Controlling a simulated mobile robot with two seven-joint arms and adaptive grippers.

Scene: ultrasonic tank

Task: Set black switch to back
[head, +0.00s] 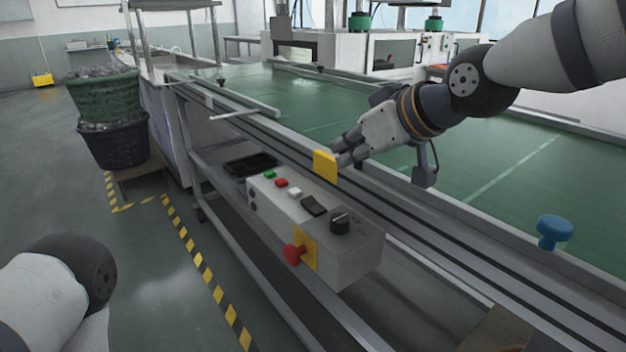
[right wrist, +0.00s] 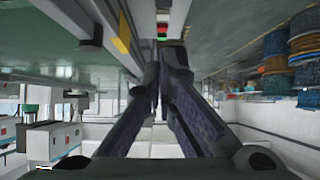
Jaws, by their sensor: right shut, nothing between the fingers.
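The control box (head: 355,262) is mounted along the near side of the conveyor. On its top sit a black rocker switch (head: 313,205) and, to its right, a round black knob (head: 340,222). I cannot tell which way the rocker is tipped. My right gripper (head: 341,152) is shut and empty, above and behind the box, apart from the switches. In the right wrist view its fingers (right wrist: 157,75) meet at the tips, with the box's coloured buttons (right wrist: 162,32) beyond; the black switch is not clear there. My left gripper is out of view.
Green (head: 269,174), red (head: 281,183) and white (head: 295,193) buttons line the box top. A red emergency knob (head: 294,254) sticks out in front. A yellow plate (head: 325,166) stands near the right fingertips. A blue knob (head: 554,231) is on the conveyor's edge at right.

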